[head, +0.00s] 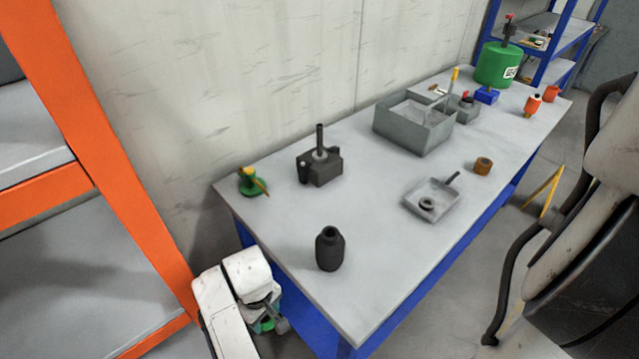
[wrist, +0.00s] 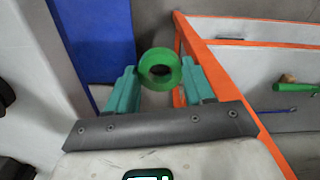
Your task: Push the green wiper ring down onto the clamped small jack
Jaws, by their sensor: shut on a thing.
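The green wiper ring (wrist: 160,84) is held between the two teal fingers of my gripper (wrist: 157,73) in the wrist view. In the head view my gripper (head: 270,318) hangs beside the near left end of the bench, below its top, and the ring is hard to make out there. The clamped small jack (head: 320,138) stands upright in a dark clamp block (head: 320,168) on the bench, with its rod pointing up. My gripper is well apart from it, lower and nearer the camera.
A dark bottle-shaped part (head: 329,250) stands on the bench (head: 290,235) near its front. A green and yellow item (head: 252,184) sits at the left edge. A grey tray (head: 432,200) and a grey box (head: 412,130) lie farther right. An orange shelf frame (head: 120,150) rises at left.

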